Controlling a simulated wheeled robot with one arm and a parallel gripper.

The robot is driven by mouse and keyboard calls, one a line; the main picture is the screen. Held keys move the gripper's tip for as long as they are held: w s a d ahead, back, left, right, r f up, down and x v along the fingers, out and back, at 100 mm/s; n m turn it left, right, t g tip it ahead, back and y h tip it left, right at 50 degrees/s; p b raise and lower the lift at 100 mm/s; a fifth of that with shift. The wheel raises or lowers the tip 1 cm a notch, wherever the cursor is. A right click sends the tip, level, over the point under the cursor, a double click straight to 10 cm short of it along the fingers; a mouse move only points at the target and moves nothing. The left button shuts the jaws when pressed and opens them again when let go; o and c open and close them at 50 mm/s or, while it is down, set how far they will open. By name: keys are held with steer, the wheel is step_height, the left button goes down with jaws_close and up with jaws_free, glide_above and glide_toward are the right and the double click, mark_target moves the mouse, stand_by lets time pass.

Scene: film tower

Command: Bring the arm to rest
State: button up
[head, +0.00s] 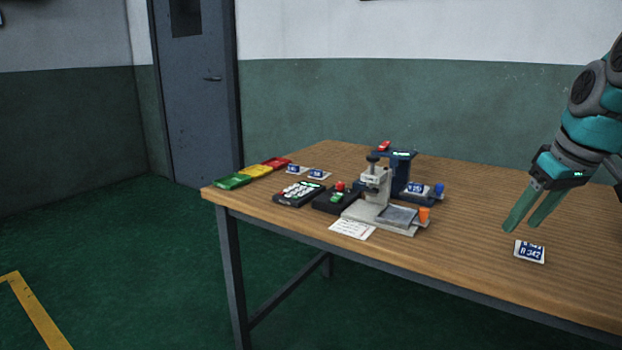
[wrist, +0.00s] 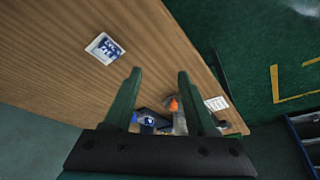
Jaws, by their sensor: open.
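My gripper (head: 524,215) has two green fingers and hangs above the right part of the wooden table (head: 480,200) in the head view. Its fingers are apart and nothing is between them. In the wrist view my gripper (wrist: 156,82) also shows spread, empty fingers. A small blue and white card (head: 529,252) lies on the table just below and right of the fingertips. The card also shows in the wrist view (wrist: 105,48), left of the fingers and apart from them.
A grey press device (head: 376,195) with an orange piece (head: 424,215), a dark blue stand (head: 400,172), a keypad (head: 299,193) and a black box with a red button (head: 337,198) stand mid-table. Green, yellow and red trays (head: 255,172) lie far left. The table's right part is mostly clear.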

steer(key=s+a+f+g, duration=0.2)
steer(key=s+a+f, duration=0.2)
steer(key=a+f, duration=0.3)
steer(key=s+a+f+g, duration=0.1)
steer(key=s+a+f, duration=0.4)
steer(key=a, duration=0.5)
steer(key=s+a+f+m+g, duration=0.2)
steer(key=s+a+f+g, duration=0.1)
steer(key=s+f, duration=1.2)
steer(key=shift+s+a+f+h, duration=0.25)
steer(key=shift+s+a+h, duration=0.2)
steer(key=shift+s, duration=0.45)
